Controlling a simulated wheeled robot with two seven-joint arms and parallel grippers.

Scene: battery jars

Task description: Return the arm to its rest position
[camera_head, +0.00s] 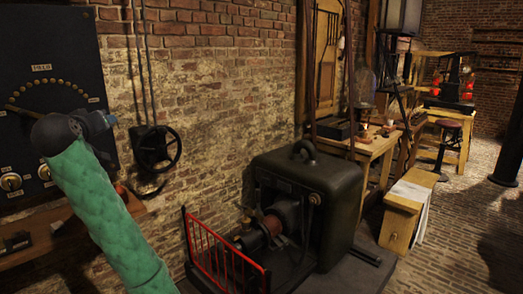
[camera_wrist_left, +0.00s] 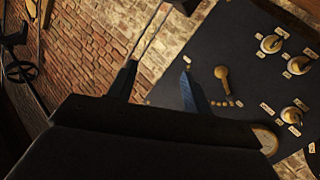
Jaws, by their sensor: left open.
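My left arm, in a green quilted sleeve (camera_head: 105,215), rises from the bottom left of the head view, in front of a dark wall panel (camera_head: 48,50). Whether the gripper touches the panel cannot be told. My right gripper is not in view.
A black handwheel (camera_head: 158,148) is mounted on the brick wall right of the gripper. A red railing (camera_head: 222,255) and a dark machine (camera_head: 335,200) stand at lower centre. Workbenches are farther right; paved floor (camera_head: 455,240) is open at right.

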